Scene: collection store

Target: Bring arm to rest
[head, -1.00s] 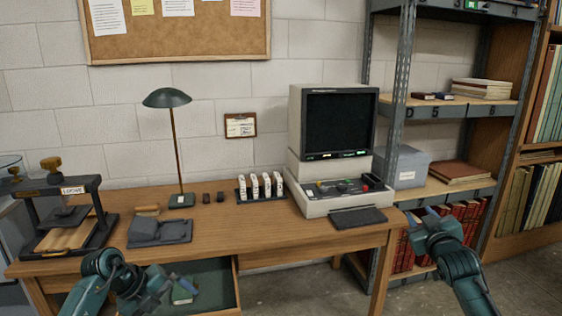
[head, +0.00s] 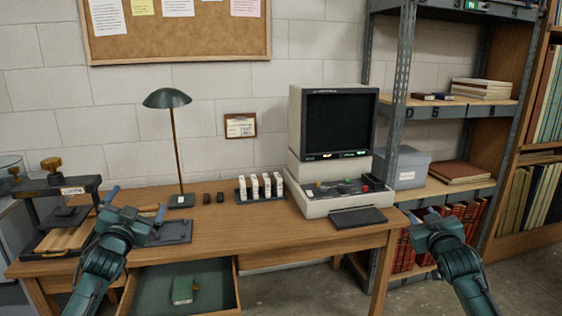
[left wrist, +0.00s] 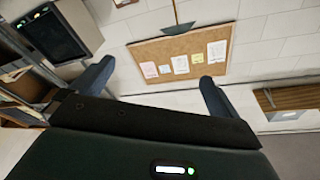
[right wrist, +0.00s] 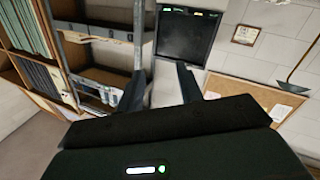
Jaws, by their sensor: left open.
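My left gripper (head: 136,203) is raised at the left of the desk, its blue fingers apart and pointing up. It covers part of the grey tray (head: 178,232) behind it. In the left wrist view its fingers (left wrist: 150,80) stand wide apart with nothing between them. My right gripper (head: 424,214) is at the right, beside the desk's right end and in front of the shelf, fingers up. In the right wrist view its fingers (right wrist: 233,95) are apart and empty.
The wooden desk (head: 250,235) carries a press (head: 90,185), a lamp (head: 167,98), a rack of white cartridges (head: 262,197) and a reader with a dark screen (head: 337,124). An open drawer (head: 215,275) holds a green object (head: 183,291). A metal shelf (head: 455,110) stands at right.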

